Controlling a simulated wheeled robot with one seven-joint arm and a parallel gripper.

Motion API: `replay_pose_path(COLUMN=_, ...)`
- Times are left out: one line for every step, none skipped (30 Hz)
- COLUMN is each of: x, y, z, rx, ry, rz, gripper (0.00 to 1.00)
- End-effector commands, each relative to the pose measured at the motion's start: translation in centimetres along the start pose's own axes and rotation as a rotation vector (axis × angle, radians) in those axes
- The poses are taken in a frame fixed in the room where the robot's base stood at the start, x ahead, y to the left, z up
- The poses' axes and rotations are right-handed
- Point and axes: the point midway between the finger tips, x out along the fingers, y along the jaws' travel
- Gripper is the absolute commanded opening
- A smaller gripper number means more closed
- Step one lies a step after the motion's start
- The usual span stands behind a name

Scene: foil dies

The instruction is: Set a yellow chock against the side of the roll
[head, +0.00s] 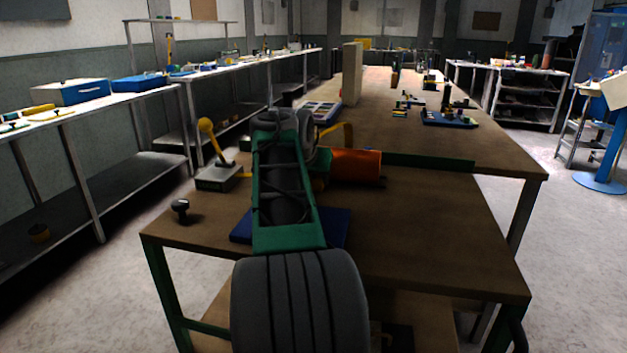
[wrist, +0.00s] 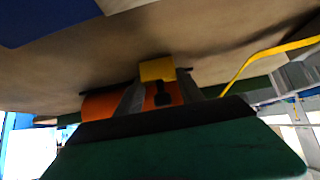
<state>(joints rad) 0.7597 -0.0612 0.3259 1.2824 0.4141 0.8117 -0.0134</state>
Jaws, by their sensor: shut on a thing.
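The orange roll (head: 357,166) lies on its side on the brown workbench (head: 430,230), just right of my arm in the head view. In the wrist view it shows as an orange strip (wrist: 98,107) behind my fingers. My gripper (wrist: 158,82) is shut on a yellow chock (wrist: 157,70), held between the fingertips. The chock overlaps the roll's line in the wrist view; I cannot tell whether they touch. In the head view my arm hides the chock and the fingers.
A dark blue mat (head: 334,226) lies partly under my arm. A grey block with a yellow-knobbed lever (head: 216,177) and a black knob (head: 180,207) stand at the left. A green bar (head: 430,161) runs behind the roll. The bench's right front is clear.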

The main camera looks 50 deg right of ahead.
Motion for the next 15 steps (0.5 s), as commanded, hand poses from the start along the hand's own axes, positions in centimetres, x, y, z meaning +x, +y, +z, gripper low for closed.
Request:
replay_pose_path(x=0.21, y=0.0, z=-0.11, rx=0.001, ry=0.005, rz=-0.001, gripper=0.0)
replay_pose_path(x=0.14, y=-0.01, z=-0.17, rx=0.0, ry=0.006, rz=-0.001, gripper=0.0)
replay_pose_path(x=0.08, y=-0.03, z=-0.2, rx=0.0, ry=0.006, rz=-0.002, gripper=0.0)
replay_pose_path(x=0.07, y=-0.03, z=-0.2, rx=0.0, ry=0.006, rz=-0.002, gripper=0.0)
replay_pose_path(x=0.06, y=-0.03, z=-0.2, rx=0.0, ry=0.006, rz=-0.002, gripper=0.0)
replay_pose_path(x=0.08, y=-0.03, z=-0.17, rx=0.0, ry=0.005, rz=-0.001, gripper=0.47)
replay_pose_path(x=0.07, y=-0.03, z=-0.17, rx=0.0, ry=0.005, rz=-0.001, gripper=0.5)
replay_pose_path(x=0.07, y=-0.03, z=-0.16, rx=0.0, ry=0.005, rz=-0.001, gripper=0.52)
replay_pose_path(x=0.07, y=-0.03, z=-0.15, rx=0.0, ry=0.005, rz=-0.001, gripper=0.55)
replay_pose_path(x=0.06, y=-0.03, z=-0.15, rx=0.0, ry=0.005, rz=-0.001, gripper=0.58)
replay_pose_path(x=0.06, y=-0.03, z=-0.15, rx=0.0, ry=0.005, rz=-0.001, gripper=0.6)
replay_pose_path(x=0.06, y=-0.03, z=-0.14, rx=0.0, ry=0.004, rz=-0.001, gripper=0.64)
replay_pose_path(x=0.06, y=-0.03, z=-0.13, rx=0.0, ry=0.004, rz=-0.001, gripper=0.66)
replay_pose_path(x=0.05, y=-0.03, z=-0.13, rx=0.0, ry=0.004, rz=-0.001, gripper=0.67)
replay_pose_path(x=0.05, y=-0.03, z=-0.12, rx=0.0, ry=0.004, rz=-0.001, gripper=0.67)
